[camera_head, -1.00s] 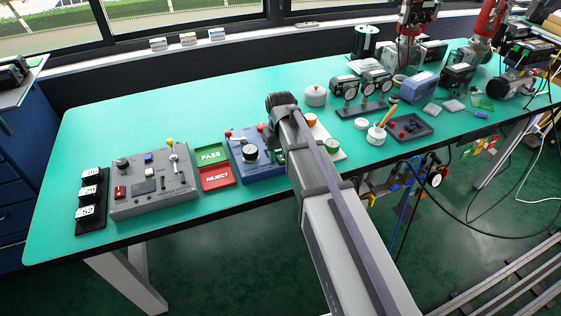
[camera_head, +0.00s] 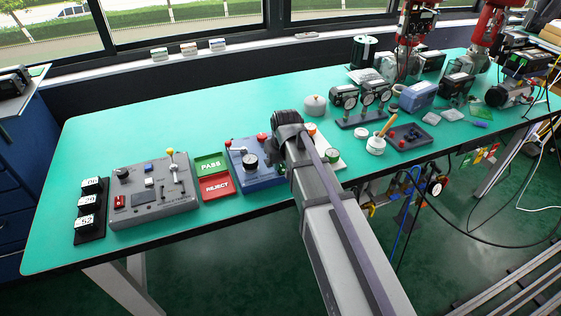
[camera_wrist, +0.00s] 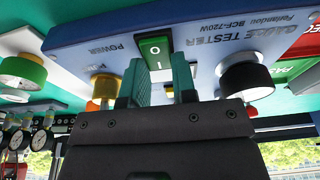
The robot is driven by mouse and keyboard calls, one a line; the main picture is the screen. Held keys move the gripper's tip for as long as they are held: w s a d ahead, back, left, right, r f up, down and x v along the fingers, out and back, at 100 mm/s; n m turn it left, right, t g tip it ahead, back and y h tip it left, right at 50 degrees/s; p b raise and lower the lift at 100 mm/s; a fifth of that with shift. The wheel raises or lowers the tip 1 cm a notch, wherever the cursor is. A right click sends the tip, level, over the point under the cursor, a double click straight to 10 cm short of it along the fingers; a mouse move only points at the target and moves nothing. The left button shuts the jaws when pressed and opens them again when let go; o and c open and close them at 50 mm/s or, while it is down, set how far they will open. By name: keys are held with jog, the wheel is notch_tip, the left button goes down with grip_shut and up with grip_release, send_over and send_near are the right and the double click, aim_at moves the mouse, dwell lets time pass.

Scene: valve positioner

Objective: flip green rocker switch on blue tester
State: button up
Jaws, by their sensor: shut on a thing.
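The blue tester (camera_head: 265,182) stands on the green bench, partly hidden behind my arm in the head view. In the wrist view its blue panel (camera_wrist: 100,38) fills the top, with its lettering upside down. The contact points are partly hidden by the fingers.
A black knob (camera_wrist: 247,78) and a yellow-orange knob (camera_wrist: 104,88) flank the fingers closely. Green PASS (camera_head: 210,164) and red REJECT (camera_head: 217,186) trays lie left of the tester, then a grey control box (camera_head: 150,205). Open bench lies behind the tester.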

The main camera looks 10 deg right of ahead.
jog(key=shift+s+t, duration=0.1)
jog(key=shift+t, duration=0.4)
jog(key=o, duration=0.9)
jog(key=p+v, duration=1)
jog(key=v, duration=0.1)
